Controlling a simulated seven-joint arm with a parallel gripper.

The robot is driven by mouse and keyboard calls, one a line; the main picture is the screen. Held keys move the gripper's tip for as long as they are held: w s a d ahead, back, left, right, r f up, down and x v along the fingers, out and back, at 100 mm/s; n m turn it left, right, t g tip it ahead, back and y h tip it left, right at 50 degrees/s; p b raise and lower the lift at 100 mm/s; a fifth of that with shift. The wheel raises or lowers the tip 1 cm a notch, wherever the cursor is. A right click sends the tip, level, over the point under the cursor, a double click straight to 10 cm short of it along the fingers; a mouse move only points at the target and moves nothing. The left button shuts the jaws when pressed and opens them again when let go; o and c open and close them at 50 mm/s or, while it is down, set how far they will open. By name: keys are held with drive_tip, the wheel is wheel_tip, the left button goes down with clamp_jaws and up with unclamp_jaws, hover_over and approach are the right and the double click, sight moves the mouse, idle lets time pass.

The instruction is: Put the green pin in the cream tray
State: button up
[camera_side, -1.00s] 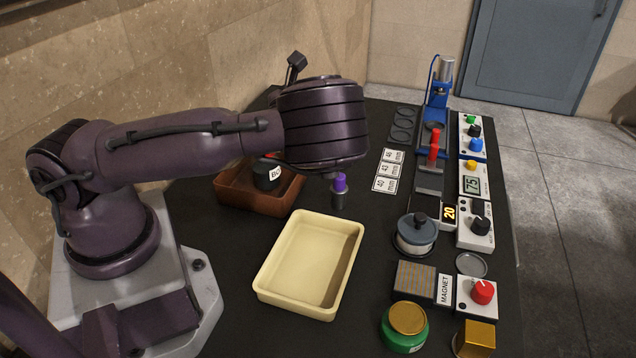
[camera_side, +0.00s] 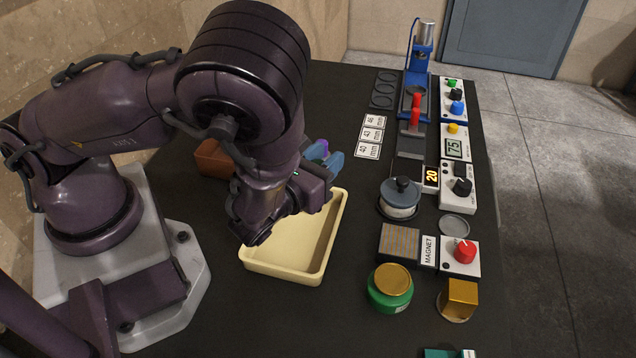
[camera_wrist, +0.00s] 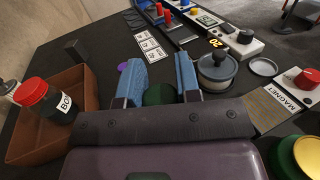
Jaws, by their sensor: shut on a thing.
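My gripper (camera_wrist: 158,76) has blue fingers and is shut on a dark green rounded thing (camera_wrist: 158,94), which I take to be the green pin. In the side view the gripper (camera_side: 325,158) is at the far right end of the cream tray (camera_side: 285,270), and my arm covers part of the tray. The pin cannot be made out there. The visible part of the tray floor is empty. The tray does not show in the wrist view. A purple-topped piece (camera_wrist: 123,68) is just outside the left finger; its purple top (camera_side: 318,150) shows beside the fingers in the side view.
A brown box (camera_wrist: 85,88) with a labelled, red-topped black jar (camera_wrist: 45,100) stands left. Number cards (camera_side: 371,137), a lidded grey pot (camera_side: 401,197), the blue press (camera_side: 417,85), a magnet block (camera_side: 398,241) and a green jar (camera_side: 391,287) stand right.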

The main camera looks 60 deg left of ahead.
drive_tip(key=shift+f, duration=1.95)
drive_tip(key=o, duration=1)
drive_tip(key=shift+f, duration=0.15)
